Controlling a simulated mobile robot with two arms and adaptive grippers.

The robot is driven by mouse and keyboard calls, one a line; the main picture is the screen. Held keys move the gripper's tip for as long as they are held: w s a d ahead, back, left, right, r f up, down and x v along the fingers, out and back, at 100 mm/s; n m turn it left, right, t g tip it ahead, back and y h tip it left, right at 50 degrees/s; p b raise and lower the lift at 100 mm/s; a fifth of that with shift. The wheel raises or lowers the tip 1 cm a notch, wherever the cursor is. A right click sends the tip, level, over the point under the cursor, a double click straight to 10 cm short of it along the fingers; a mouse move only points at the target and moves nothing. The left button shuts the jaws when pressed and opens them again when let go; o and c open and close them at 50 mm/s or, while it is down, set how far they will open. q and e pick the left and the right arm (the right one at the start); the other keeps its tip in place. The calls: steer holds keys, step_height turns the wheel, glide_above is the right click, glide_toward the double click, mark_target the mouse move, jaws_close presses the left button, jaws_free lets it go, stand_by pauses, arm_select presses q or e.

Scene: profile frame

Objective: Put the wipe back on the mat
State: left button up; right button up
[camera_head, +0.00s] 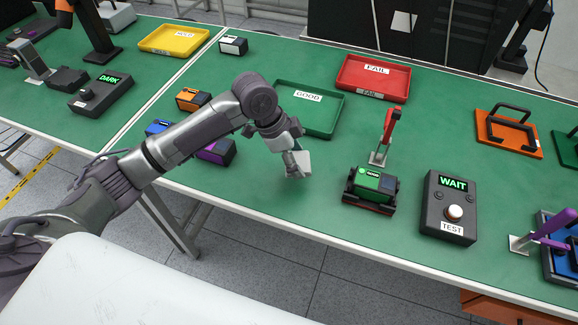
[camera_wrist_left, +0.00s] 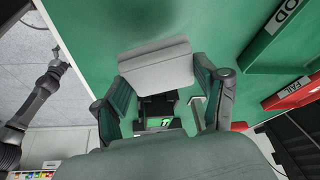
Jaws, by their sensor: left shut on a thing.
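My left gripper (camera_head: 293,151) is shut on a pale grey wipe (camera_head: 298,166), near the front middle of the green table. In the left wrist view the flat wipe (camera_wrist_left: 155,63) spans the space between the two fingers. The green work surface (camera_head: 262,190) lies under and around it; I see no separate mat that I can tell from this surface. I cannot tell whether the wipe touches the surface.
Right of the wipe stand a green device (camera_head: 372,185), a red-handled clamp (camera_head: 385,140) and a WAIT test box (camera_head: 450,205). Behind are a green GOOD tray (camera_head: 334,120) and a red FAIL tray (camera_head: 398,77). Coloured boxes (camera_head: 190,100) sit left. Bare surface lies around the wipe.

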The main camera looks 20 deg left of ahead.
arm_select(q)
steer(key=shift+s+a+f, duration=0.1)
steer(key=shift+a+f, duration=0.35)
steer(key=shift+a, duration=0.2)
step_height(320, 180, down, 3)
steer(key=shift+f+p, duration=0.15)
steer(key=shift+p, duration=0.35)
steer(key=shift+f, duration=0.3)
arm_select(e)
steer(key=shift+a+r, duration=0.55)
steer(key=shift+r, duration=0.05)
arm_select(q)
steer(key=shift+f, duration=0.15)
arm_select(e)
steer(key=shift+s+d, duration=0.1)
steer(key=shift+d, duration=0.05)
arm_select(q)
steer(key=o, duration=1)
steer(key=b+v, duration=0.1)
steer(key=v, duration=1.1)
arm_select(e)
steer(key=shift+a+f, duration=0.2)
steer(key=shift+f, duration=0.45)
